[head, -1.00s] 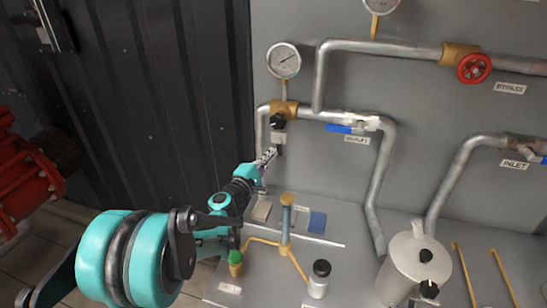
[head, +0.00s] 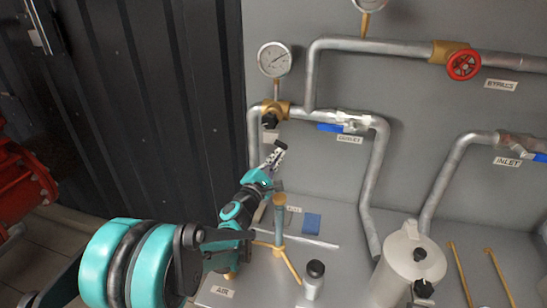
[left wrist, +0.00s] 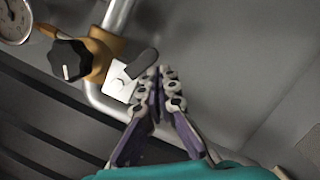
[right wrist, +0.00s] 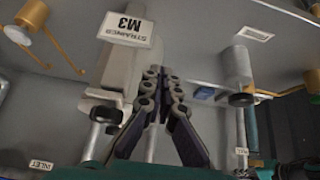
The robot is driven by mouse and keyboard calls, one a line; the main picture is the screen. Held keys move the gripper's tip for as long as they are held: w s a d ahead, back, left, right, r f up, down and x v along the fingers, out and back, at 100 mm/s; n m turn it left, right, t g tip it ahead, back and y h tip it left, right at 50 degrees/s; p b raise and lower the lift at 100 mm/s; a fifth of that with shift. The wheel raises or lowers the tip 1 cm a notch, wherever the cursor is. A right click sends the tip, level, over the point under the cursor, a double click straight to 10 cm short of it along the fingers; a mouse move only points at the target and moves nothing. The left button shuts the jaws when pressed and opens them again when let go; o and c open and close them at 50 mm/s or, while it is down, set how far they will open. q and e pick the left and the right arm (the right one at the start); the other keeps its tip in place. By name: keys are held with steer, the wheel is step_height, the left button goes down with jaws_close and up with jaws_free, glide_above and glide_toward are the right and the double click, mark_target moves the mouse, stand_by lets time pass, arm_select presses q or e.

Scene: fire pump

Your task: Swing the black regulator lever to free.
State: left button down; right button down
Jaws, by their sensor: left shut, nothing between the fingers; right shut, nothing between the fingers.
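The brass regulator (head: 277,107) sits on the pipe under the left gauge, with a black knob (head: 270,121) on its front. In the left wrist view the black knob (left wrist: 68,59) is at upper left. My right gripper (right wrist: 156,76) is shut and empty, in front of the strainer.
The outlet valve with its blue handle (head: 331,128) is just right of my left gripper. A gauge (head: 274,59) is above the regulator. The bench holds a metal post (head: 279,214), a black-capped bottle (head: 314,279) and the strainer canister (head: 405,262).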

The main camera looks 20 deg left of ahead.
arm_select(q)
steer(key=shift+d+r, duration=0.2)
steer(key=shift+d, duration=0.1)
steer(key=v, duration=1.2)
steer(key=shift+f, duration=0.1)
